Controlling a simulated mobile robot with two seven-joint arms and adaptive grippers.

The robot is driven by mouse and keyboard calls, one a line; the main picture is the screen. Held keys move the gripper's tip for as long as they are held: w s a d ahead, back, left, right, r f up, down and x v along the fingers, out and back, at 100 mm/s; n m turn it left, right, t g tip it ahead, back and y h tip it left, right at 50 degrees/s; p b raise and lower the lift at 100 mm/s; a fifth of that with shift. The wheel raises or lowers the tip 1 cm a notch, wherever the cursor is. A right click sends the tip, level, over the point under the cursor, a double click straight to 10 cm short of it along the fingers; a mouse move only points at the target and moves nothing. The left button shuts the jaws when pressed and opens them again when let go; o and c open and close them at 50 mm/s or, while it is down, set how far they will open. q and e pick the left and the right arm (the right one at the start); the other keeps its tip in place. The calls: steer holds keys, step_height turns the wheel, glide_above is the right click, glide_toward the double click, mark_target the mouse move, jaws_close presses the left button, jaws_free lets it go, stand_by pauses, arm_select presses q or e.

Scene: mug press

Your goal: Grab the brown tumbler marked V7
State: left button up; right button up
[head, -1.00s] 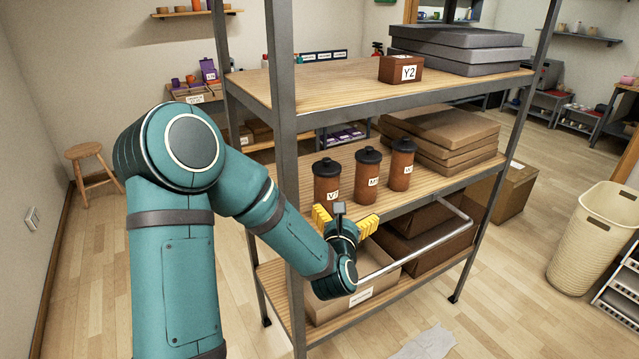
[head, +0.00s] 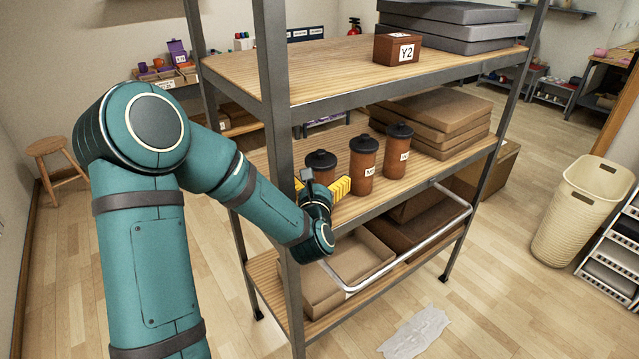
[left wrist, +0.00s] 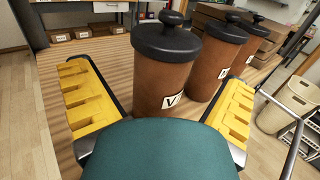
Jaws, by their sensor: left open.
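The brown tumbler with a black knobbed lid (head: 321,163) stands upright on the middle shelf, leftmost of three. In the left wrist view the same tumbler (left wrist: 165,78) is large and close, and its label shows a V with the rest cut off by my gripper. My left gripper (head: 321,185) is open in front of it at its lower part. In the left wrist view the yellow fingers of my left gripper (left wrist: 158,82) lie on either side of the tumbler, with gaps. My right gripper is not in view.
Two similar tumblers, a middle one (head: 363,165) and a right one (head: 397,150), stand close by on the right. A shelf post (head: 273,110) rises left of the gripper. A metal rail (head: 420,238) runs in front below. Flat brown boxes (head: 440,120) lie behind.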

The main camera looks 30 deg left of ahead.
arm_select(q)
steer(key=x, duration=0.5)
steer(key=shift+w, duration=0.45)
steer(key=c, duration=1.3)
